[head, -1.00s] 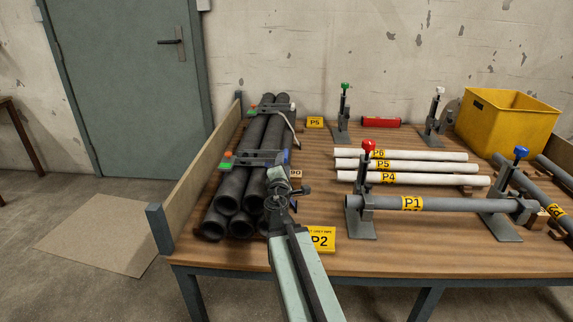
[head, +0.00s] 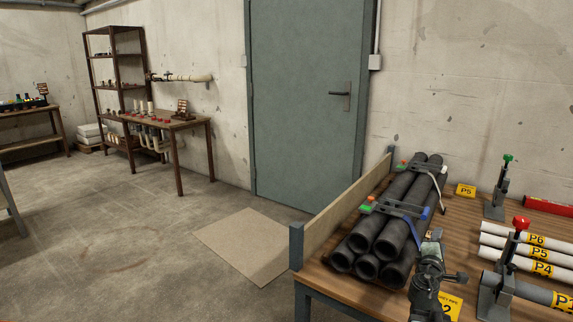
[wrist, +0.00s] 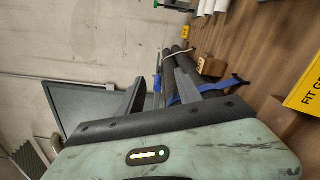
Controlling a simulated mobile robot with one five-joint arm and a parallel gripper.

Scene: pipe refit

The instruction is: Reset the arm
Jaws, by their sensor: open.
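My gripper (head: 432,247) is at the front edge of the bench, just right of the near end of the dark pipe stack (head: 392,215) in the head view. In the wrist view my gripper (wrist: 155,85) has its two fingers spread apart. Nothing shows held between them. Dark pipes (wrist: 176,70) and a blue strap or clamp part (wrist: 210,90) appear beyond the fingers in the wrist view. I cannot tell how far the fingers are from them.
The bench (head: 330,280) has a raised left side board (head: 345,205). Open floor with a mat (head: 245,245) lies left, before a closed door (head: 303,110). A side table (head: 165,124) and shelf (head: 117,75) stand far left.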

